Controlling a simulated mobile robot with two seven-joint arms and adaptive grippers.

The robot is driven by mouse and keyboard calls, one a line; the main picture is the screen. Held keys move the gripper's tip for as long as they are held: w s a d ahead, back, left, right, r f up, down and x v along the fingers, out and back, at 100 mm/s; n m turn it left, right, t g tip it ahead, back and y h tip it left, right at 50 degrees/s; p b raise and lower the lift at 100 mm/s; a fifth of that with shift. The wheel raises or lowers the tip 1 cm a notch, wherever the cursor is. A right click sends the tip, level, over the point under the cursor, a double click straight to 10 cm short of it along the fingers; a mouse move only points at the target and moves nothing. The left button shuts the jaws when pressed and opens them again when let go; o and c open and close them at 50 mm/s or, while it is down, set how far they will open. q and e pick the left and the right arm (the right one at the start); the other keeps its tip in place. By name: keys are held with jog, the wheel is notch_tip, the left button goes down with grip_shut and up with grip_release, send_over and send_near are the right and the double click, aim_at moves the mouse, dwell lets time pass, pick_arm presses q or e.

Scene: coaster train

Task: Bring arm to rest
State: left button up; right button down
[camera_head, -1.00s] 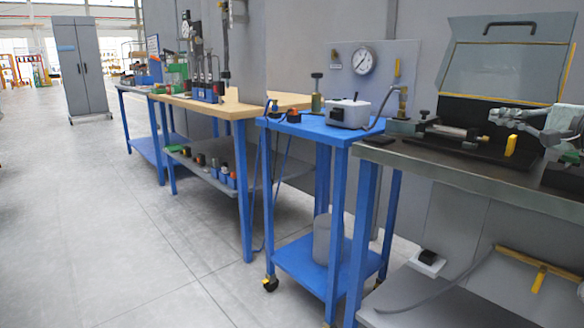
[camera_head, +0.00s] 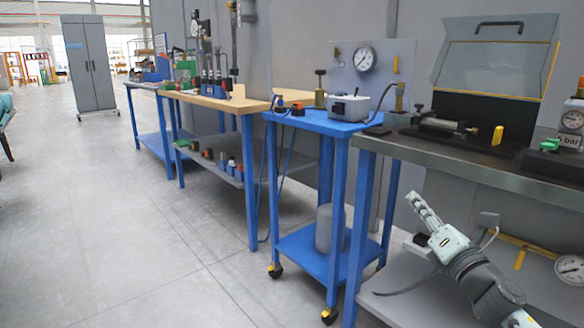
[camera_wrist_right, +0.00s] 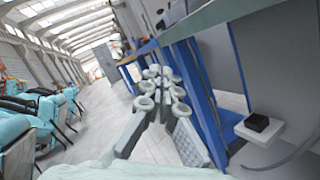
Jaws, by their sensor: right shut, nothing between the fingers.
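My right gripper (camera_head: 417,204) is in front of the dark-topped bench (camera_head: 480,168), below the level of its top. Its pale fingers point up and to the left, and my dark forearm comes in from the lower right. The fingers are together and hold nothing. In the right wrist view the gripper (camera_wrist_right: 160,75) points toward the aisle, with blue table legs beyond it. My left gripper is in neither view.
A blue trolley (camera_head: 322,122) with a gauge panel (camera_head: 376,66) stands left of the bench. Wooden-topped workbenches (camera_head: 215,102) and a grey cabinet (camera_head: 90,62) stand farther back. The grey floor (camera_head: 130,240) is clear.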

jog(key=s+a+f+m+g+h, duration=0.25)
jog(key=s+f+m+g, duration=0.35)
jog(key=s+f+m, duration=0.7)
jog(key=s+a+f+m+g+h, duration=0.25)
jog(key=s+f+m+g, duration=0.25)
jog(key=s+f+m, duration=0.85)
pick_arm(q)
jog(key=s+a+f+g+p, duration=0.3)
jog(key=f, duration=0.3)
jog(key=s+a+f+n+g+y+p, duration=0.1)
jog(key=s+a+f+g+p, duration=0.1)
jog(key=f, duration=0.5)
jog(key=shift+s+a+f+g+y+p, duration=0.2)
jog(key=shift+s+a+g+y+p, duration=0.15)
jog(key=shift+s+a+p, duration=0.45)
pick_arm(e)
jog(key=s+d+f+m+g, duration=0.3)
jog(key=s+d+f+g, duration=0.2)
jog(key=s+f, duration=0.4)
notch_tip(320, 180, down, 2)
jog(key=shift+d+f+g+h, duration=0.1)
jog(key=shift+d+g+h, duration=0.25)
jog(key=shift+g, duration=0.25)
